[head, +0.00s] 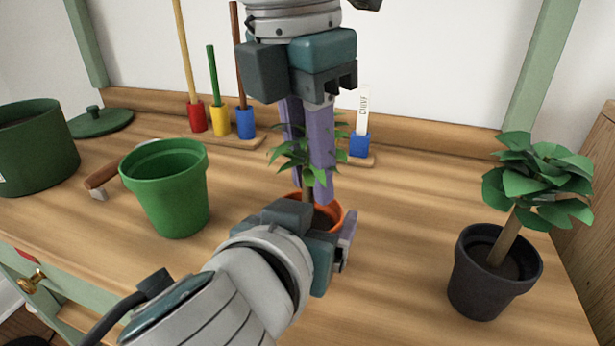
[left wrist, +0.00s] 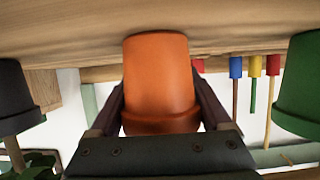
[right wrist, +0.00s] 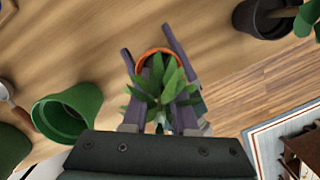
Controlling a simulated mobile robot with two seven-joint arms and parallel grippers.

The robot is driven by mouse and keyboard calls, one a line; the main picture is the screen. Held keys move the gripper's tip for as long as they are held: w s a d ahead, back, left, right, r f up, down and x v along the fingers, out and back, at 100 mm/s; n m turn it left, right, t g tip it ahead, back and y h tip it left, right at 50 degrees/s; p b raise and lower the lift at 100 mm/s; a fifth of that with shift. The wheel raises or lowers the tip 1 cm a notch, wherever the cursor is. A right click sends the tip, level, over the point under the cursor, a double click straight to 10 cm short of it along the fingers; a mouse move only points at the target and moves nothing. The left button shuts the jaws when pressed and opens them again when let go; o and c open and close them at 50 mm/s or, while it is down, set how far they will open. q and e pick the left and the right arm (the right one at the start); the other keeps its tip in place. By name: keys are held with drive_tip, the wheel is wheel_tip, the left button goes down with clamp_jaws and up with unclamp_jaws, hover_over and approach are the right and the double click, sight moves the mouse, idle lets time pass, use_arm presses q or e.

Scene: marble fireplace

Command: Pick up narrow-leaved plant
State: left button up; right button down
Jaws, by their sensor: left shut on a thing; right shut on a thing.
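The narrow-leaved plant (head: 290,152) has slim green leaves and stands in an orange pot (head: 327,216) over the wooden bench. My left gripper (left wrist: 160,95) is shut on the orange pot, with a finger on each side of it. My right gripper (head: 308,178) points down from above with its purple fingers among the leaves. It is shut on the plant, which also shows between the fingers in the right wrist view (right wrist: 157,82). My left arm hides much of the pot in the head view. I cannot tell whether the pot's base touches the bench.
A bright green empty pot (head: 165,190) stands left of my left gripper. A dark pot with a broad-leaved plant (head: 540,178) stands at right. A dark green pot (head: 35,150) and lid (head: 100,121) are far left. Colored tool holders (head: 220,122) line the back. Bench right of centre is clear.

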wheel_tip(320, 180, up, 10)
drive_tip(key=shift+r, duration=0.1)
idle(0.5)
use_arm(q)
drive_tip(key=o, duration=1.2)
drive_tip(key=shift+c, duration=0.2)
drive_tip(key=shift+s, duration=0.15)
